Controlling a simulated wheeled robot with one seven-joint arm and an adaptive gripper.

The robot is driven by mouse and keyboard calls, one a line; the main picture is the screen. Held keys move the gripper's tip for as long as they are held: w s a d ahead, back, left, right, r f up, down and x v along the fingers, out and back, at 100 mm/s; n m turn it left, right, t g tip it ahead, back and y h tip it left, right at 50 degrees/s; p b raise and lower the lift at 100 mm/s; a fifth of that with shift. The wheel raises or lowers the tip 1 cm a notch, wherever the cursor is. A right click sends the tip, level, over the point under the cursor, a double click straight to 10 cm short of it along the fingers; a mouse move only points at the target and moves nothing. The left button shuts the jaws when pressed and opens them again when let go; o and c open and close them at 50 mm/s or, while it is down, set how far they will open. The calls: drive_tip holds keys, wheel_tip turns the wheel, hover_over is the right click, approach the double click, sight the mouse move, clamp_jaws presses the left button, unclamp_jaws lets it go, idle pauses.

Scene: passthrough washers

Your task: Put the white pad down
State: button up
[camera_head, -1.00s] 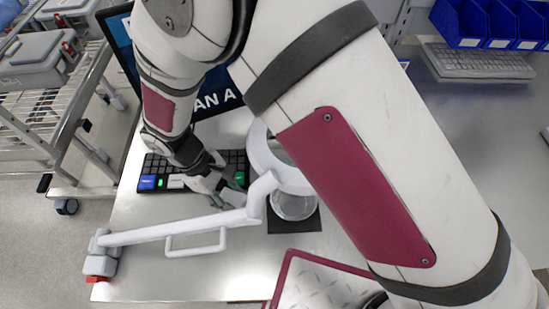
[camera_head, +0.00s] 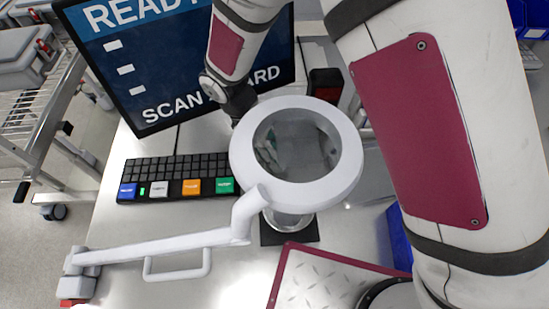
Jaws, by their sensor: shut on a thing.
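My gripper (camera_head: 269,151) shows only through the round lens of the white ring magnifier (camera_head: 246,176), small and unclear, with greenish finger pads. It is shut. The white pad cannot be made out clearly; the pale patch seen in the lens beside the fingers may be part of it. The ring hides the wrist and the surface below it.
A black keyboard (camera_head: 175,168) with coloured keys lies left of the magnifier. A monitor (camera_head: 170,60) stands behind. The magnifier's white arm (camera_head: 165,245) crosses the front of the metal table. A red-edged tray (camera_head: 325,280) lies at the front.

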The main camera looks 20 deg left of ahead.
drive_tip(key=shift+f+b, duration=0.55)
drive_tip(key=shift+f, duration=1.15)
drive_tip(key=shift+f, duration=0.1)
drive_tip(key=shift+f, duration=0.25)
drive_tip(key=o, duration=1.1)
drive_tip(key=shift+f, duration=0.1)
drive_tip(key=shift+r, duration=0.55)
drive_tip(key=p+v, duration=0.1)
drive_tip(key=v, duration=1)
drive_tip(key=shift+a+r+p, duration=0.15)
drive_tip(key=shift+r+p, duration=0.2)
drive_tip(key=shift+r, duration=0.05)
